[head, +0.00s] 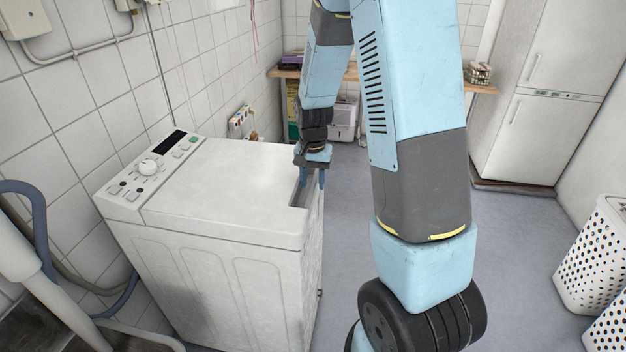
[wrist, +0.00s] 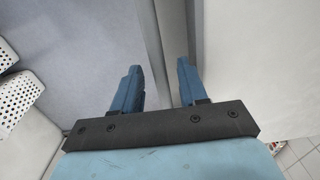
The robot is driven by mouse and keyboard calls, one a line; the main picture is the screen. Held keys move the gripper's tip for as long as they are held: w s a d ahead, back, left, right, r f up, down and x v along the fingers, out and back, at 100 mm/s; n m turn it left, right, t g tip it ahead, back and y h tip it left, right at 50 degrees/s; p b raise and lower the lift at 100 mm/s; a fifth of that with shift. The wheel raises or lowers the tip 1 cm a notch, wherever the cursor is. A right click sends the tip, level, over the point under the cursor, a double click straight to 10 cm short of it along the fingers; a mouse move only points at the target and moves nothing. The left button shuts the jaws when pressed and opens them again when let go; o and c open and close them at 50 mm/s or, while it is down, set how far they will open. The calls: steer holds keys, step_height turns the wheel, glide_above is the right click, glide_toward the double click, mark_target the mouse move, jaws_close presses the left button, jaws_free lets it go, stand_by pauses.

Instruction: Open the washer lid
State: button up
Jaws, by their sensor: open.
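The washer (head: 215,270) is a white top-loader on the left in the head view, with its control panel (head: 155,170) along the left side of its top. Its lid (head: 215,195) lies flat and shut, with a notch in its right edge. My gripper (head: 311,182) points down at that notch, at the lid's right edge. The pale lid surface (wrist: 255,60) lies right of the fingers. I cannot tell whether a finger touches the lid.
White perforated baskets (head: 597,255) stand on the floor at the right. A white fridge (head: 540,95) is at the back right. A wooden counter (head: 480,88) runs along the back, with a white appliance (head: 343,118) below it. The grey floor (head: 520,240) between is clear.

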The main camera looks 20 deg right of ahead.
steer(key=shift+c, duration=0.3)
jaws_close()
stand_by(0.3)
